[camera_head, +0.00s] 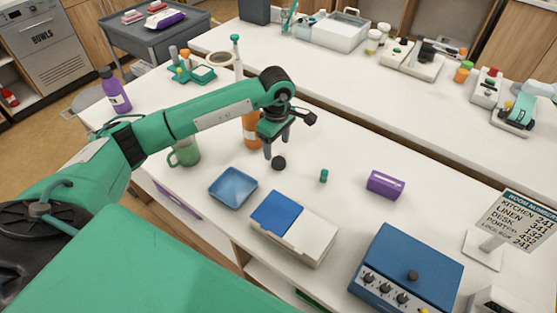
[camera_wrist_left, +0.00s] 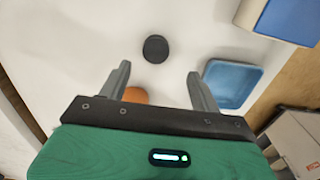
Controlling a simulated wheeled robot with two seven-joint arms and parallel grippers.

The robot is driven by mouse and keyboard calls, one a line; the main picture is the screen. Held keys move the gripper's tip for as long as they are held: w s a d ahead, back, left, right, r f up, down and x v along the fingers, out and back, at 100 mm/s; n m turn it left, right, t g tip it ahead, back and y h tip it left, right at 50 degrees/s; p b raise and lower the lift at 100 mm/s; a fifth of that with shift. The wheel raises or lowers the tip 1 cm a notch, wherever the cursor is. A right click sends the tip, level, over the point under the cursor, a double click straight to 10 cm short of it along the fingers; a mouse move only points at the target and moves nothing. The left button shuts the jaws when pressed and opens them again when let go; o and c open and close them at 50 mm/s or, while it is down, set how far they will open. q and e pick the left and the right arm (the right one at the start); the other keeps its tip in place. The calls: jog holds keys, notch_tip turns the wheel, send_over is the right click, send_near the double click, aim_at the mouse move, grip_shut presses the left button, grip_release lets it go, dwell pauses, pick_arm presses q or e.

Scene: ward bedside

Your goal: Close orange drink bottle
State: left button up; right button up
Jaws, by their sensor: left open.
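The orange drink bottle (camera_head: 251,131) stands on the white counter, partly hidden behind my left gripper (camera_head: 276,145). A small part of something orange, probably the bottle (camera_wrist_left: 135,95), shows in the left wrist view by the left finger. A round black cap-like piece (camera_head: 279,163) lies on the counter just below my left gripper. In the left wrist view this black piece (camera_wrist_left: 155,48) lies ahead of the fingertips and between their lines. My left gripper (camera_wrist_left: 159,70) is open and empty, pointing down. My right gripper is not in view.
A green mug (camera_head: 185,152) stands left of the bottle. A blue device with knobs (camera_head: 410,270) stands at front right.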

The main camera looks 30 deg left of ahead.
aim_at(278, 161)
pick_arm(q)
jog(key=shift+f, duration=0.95)
jog(key=shift+w+f+p, duration=0.1)
jog(key=shift+f+p, duration=0.2)
jog(key=f, duration=0.1)
jog(key=f+p, duration=0.1)
jog(key=f, duration=0.1)
jog(key=shift+w+d+f, duration=0.15)
jog(key=shift+w+f, duration=0.05)
jog(key=shift+f, duration=0.65)
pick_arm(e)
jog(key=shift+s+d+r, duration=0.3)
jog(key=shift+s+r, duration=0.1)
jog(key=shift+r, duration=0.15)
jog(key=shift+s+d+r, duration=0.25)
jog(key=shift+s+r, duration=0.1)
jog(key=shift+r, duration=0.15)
